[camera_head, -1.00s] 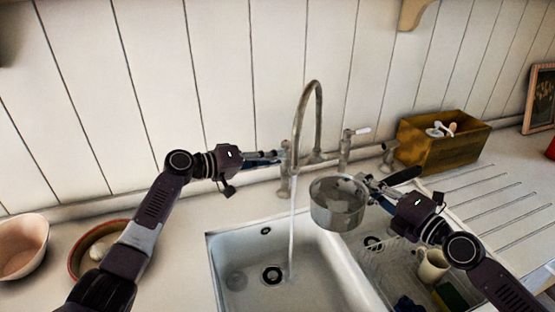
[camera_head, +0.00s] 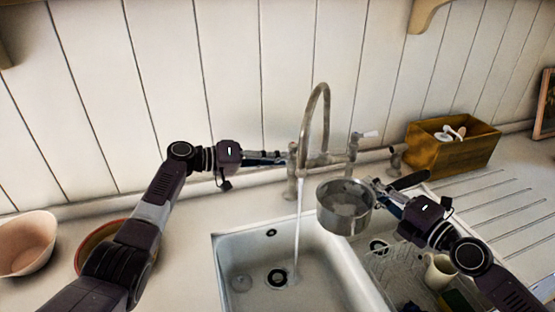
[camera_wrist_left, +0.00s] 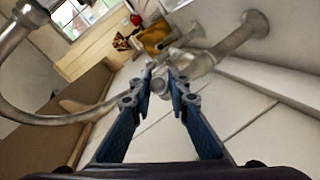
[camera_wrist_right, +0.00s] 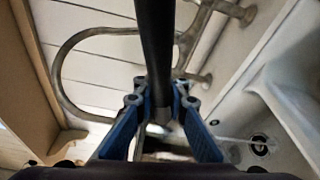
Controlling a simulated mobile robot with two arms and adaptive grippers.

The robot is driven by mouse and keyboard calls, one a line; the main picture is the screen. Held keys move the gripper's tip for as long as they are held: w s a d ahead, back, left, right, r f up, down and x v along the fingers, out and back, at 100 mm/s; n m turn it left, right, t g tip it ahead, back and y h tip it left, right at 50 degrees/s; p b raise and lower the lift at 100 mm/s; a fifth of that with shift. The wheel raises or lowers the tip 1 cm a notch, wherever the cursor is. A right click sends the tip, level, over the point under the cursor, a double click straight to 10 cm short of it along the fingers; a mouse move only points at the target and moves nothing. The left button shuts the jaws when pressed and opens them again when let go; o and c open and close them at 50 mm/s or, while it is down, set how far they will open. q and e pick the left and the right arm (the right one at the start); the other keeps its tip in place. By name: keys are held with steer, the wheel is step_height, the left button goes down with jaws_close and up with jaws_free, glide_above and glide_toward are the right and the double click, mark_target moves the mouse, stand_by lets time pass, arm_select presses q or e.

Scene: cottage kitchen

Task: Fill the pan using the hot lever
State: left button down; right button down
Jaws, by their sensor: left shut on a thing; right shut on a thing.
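A metal pan (camera_head: 345,216) hangs level over the divider between the two basins, right of the falling water. My right gripper (camera_head: 380,190) is shut on its dark handle, which runs between the fingers in the right wrist view (camera_wrist_right: 155,50). A tall curved tap (camera_head: 326,110) pours a stream of water (camera_head: 299,225) into the left basin, beside the pan. My left gripper (camera_head: 283,157) is at the tap's left side, shut on the left lever, largely hidden by the fingers; a round metal end shows between them in the left wrist view (camera_wrist_left: 160,84).
The right basin holds a mug (camera_head: 438,272) and other items. A wooden box (camera_head: 450,148) stands at the back right. Bowls (camera_head: 25,242) stand on the left counter.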

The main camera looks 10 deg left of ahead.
arm_select(q)
steer(key=c, duration=1.8)
jaws_free()
steer(key=shift+f, duration=0.1)
steer(key=shift+a, duration=0.1)
steer(key=v, duration=1.2)
steer(key=shift+f, duration=0.15)
steer(key=shift+c, duration=0.2)
